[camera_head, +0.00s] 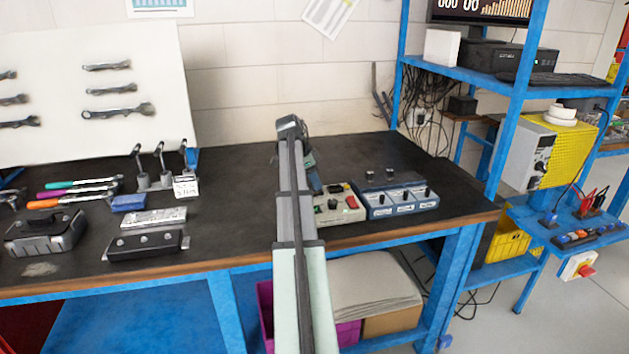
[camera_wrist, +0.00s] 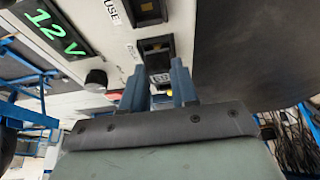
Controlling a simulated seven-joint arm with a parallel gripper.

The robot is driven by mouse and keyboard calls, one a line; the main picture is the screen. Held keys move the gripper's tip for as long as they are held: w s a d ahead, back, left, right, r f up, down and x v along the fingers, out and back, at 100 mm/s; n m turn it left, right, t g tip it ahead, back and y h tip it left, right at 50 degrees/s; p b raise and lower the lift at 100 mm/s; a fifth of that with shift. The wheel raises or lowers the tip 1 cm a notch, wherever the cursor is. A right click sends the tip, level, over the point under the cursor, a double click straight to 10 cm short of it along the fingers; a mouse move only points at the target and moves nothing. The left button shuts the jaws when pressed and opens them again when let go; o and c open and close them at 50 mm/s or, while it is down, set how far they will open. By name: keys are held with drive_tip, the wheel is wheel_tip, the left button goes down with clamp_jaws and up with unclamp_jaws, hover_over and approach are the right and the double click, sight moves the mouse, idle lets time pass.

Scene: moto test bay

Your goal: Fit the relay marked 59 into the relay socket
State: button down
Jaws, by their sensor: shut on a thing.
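In the wrist view my gripper (camera_wrist: 157,78) is shut on a small relay (camera_wrist: 160,79), which shows only as a strip between the two blue-grey fingers. Its number cannot be read. Just beyond the fingertips is a dark socket (camera_wrist: 157,46) with a yellowish inside, set in a pale panel (camera_wrist: 115,50); its partly hidden label suggests the relay socket. The relay is close to it; I cannot tell whether they touch. In the head view my arm hides most of the gripper, beside the pale test box (camera_head: 338,208).
The panel also has a socket labelled FUSE (camera_wrist: 147,10), a knob (camera_wrist: 96,80) and a green 12 V display (camera_wrist: 55,33). A blue box with knobs (camera_head: 396,200) stands right of the test box. Tools and a black battery-like unit (camera_head: 45,235) lie left on the bench (camera_head: 240,220).

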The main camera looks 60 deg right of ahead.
drive_tip(key=c, duration=0.8)
unclamp_jaws()
drive_tip(key=shift+r, duration=0.15)
drive_tip(key=shift+r, duration=3.4)
drive_tip(key=shift+w, duration=0.1)
